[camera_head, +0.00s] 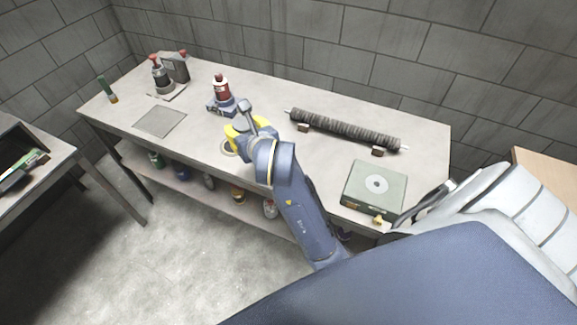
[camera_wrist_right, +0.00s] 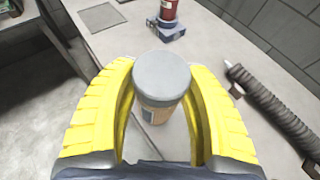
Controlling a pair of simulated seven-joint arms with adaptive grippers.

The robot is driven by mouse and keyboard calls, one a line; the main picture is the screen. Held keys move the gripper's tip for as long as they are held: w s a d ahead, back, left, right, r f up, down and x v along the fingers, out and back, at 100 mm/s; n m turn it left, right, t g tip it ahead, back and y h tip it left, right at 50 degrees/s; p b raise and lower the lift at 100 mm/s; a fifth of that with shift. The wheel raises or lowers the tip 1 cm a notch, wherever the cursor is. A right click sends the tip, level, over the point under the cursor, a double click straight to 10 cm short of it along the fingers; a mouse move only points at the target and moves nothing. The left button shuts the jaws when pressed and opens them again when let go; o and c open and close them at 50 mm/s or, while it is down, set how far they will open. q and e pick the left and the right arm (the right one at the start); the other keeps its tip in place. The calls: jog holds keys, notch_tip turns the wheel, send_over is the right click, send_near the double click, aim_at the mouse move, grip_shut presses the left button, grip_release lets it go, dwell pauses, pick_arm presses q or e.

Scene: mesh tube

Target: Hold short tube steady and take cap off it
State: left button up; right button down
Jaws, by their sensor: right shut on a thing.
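A short tube (camera_wrist_right: 158,112) with an orange-tan label and a round grey cap (camera_wrist_right: 163,76) stands between the yellow fingers in the right wrist view. My right gripper (camera_wrist_right: 165,70) is shut on it, one finger on each side. I cannot tell whether the fingers press on the cap or on the body. In the head view my right gripper (camera_head: 236,132) is at the middle of the workbench, and the arm and fingers hide most of the tube. The cap is on the tube. My left gripper is not in view.
A red bottle (camera_head: 221,88) in a blue-grey holder stands behind my gripper on the workbench (camera_head: 190,140). A long ribbed tube (camera_head: 345,129) lies to the right on small blocks. A green box (camera_head: 375,184) sits near the front right. A flat plate (camera_head: 160,121) lies left.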

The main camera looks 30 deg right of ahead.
jog(key=s+d+f+m+g+h, duration=0.3)
jog(key=d+m+g+h, duration=0.2)
jog(key=d+m+h, duration=0.5)
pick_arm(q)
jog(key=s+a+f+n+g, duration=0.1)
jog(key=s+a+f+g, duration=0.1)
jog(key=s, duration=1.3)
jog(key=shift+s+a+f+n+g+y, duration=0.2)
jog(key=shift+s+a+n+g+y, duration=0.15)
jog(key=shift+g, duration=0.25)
pick_arm(e)
jog(key=shift+y, duration=0.5)
jog(key=shift+s+d+f, duration=0.1)
jog(key=shift+d+f, duration=0.1)
jog(key=shift+f, duration=1.1)
jog(key=shift+w+d+f, duration=0.1)
jog(key=shift+d+f, duration=0.15)
jog(key=shift+f, duration=1.05)
jog(key=shift+s+d+f, duration=0.1)
jog(key=shift+d+f, duration=0.1)
jog(key=shift+f, duration=1.1)
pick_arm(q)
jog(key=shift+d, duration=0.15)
pick_arm(e)
jog(key=shift+f, duration=0.1)
jog(key=c, duration=0.6)
grip_release()
